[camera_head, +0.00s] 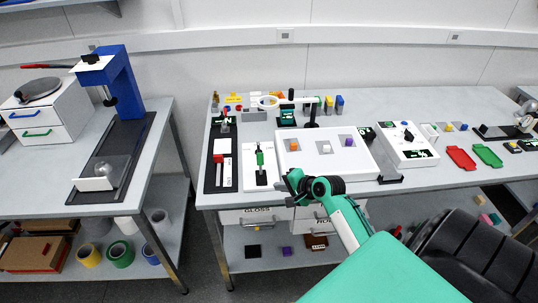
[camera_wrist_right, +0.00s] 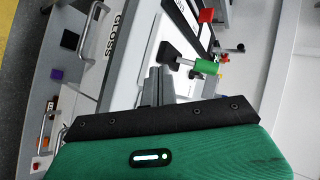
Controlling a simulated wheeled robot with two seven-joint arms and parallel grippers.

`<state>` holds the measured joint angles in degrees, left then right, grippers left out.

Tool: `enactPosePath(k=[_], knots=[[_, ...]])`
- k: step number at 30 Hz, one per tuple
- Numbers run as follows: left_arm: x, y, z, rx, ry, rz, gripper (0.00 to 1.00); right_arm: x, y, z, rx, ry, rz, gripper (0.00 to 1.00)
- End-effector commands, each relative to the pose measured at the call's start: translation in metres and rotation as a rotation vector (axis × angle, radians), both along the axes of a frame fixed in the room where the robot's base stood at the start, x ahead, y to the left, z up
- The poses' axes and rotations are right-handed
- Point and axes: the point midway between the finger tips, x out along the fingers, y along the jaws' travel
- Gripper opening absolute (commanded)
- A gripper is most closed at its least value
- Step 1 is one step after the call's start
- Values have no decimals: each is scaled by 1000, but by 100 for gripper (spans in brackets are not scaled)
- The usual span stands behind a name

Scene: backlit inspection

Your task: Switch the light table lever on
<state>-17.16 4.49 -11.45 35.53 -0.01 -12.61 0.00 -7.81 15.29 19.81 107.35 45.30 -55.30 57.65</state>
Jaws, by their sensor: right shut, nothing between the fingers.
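A lever with a green handle (camera_head: 260,158) and black base stands roughly upright on a white plate (camera_head: 250,184), left of the white light table panel (camera_head: 325,173). In the right wrist view the green handle (camera_wrist_right: 207,67) lies beyond and to the right of the fingertips. My right gripper (camera_head: 284,184) is at the table's front edge, right of and nearer than the lever, apart from it. In the right wrist view its fingers (camera_wrist_right: 158,72) are shut and empty. I cannot tell whether the panel is lit. My left gripper is out of view.
An orange block (camera_head: 295,147) and a purple block (camera_head: 348,142) are on the panel. A black strip with a red-and-white part (camera_head: 222,160) stands left of the lever. A ring on a stand (camera_head: 312,112) rises behind. Drawers (camera_head: 250,216) are below the table edge.

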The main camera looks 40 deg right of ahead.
Motion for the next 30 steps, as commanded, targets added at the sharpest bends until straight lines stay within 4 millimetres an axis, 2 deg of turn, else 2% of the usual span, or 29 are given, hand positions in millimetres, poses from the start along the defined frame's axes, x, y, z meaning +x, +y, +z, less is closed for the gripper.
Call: enactPosePath(k=[1,3,6,9,22,26,30], knots=[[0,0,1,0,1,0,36,9,-13,13,62,-28,-48,0],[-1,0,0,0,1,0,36,19,-29,26,150,-62,-111,0],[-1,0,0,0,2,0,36,30,-49,38,247,-100,-183,0],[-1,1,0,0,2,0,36,35,-60,46,305,-124,-222,0],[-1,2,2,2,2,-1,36,40,-61,45,316,-127,-230,0],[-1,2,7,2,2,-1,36,54,-59,40,317,-126,-229,0],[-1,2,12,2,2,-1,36,76,-55,32,316,-127,-230,0]])
